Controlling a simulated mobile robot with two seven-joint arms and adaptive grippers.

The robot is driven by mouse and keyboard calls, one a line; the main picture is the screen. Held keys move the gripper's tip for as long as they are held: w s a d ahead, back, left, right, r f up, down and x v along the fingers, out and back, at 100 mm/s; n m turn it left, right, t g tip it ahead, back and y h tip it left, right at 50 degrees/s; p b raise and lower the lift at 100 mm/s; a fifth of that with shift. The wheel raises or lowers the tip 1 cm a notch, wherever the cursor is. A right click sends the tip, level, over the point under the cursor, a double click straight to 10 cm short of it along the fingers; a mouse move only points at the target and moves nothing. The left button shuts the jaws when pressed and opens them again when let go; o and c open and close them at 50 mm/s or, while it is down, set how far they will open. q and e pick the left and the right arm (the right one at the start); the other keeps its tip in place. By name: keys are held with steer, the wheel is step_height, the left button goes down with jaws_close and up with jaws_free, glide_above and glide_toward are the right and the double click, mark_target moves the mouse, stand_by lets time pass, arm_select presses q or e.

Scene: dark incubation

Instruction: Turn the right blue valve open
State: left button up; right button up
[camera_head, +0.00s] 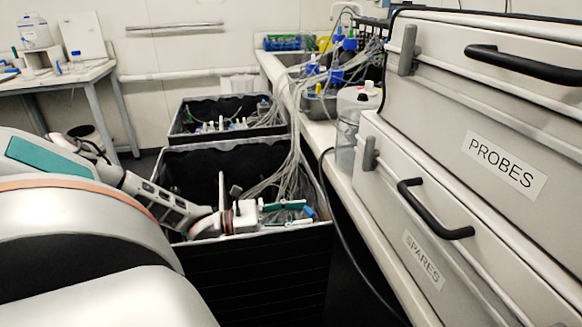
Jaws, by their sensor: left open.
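My left gripper (304,213) reaches in from the left over the near black bin (245,285). Its green-lined fingers are open and point to the right. A small blue piece (309,211), which looks like a blue valve, shows at the fingertips, between or just behind them. I cannot tell whether the fingers touch it, nor which way its handle is turned. My right gripper is not in view.
Pale tubes (291,165) run from the bench bottles down into the near bin. A second black bin (183,138) stands behind. Cases labelled PROBES (504,165) and SPARES (423,259) fill the right side. A white table (60,79) stands far left.

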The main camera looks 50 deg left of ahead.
arm_select(q)
steer(key=v, duration=0.7)
steer(key=shift+a, duration=0.1)
steer(key=shift+c, duration=0.5)
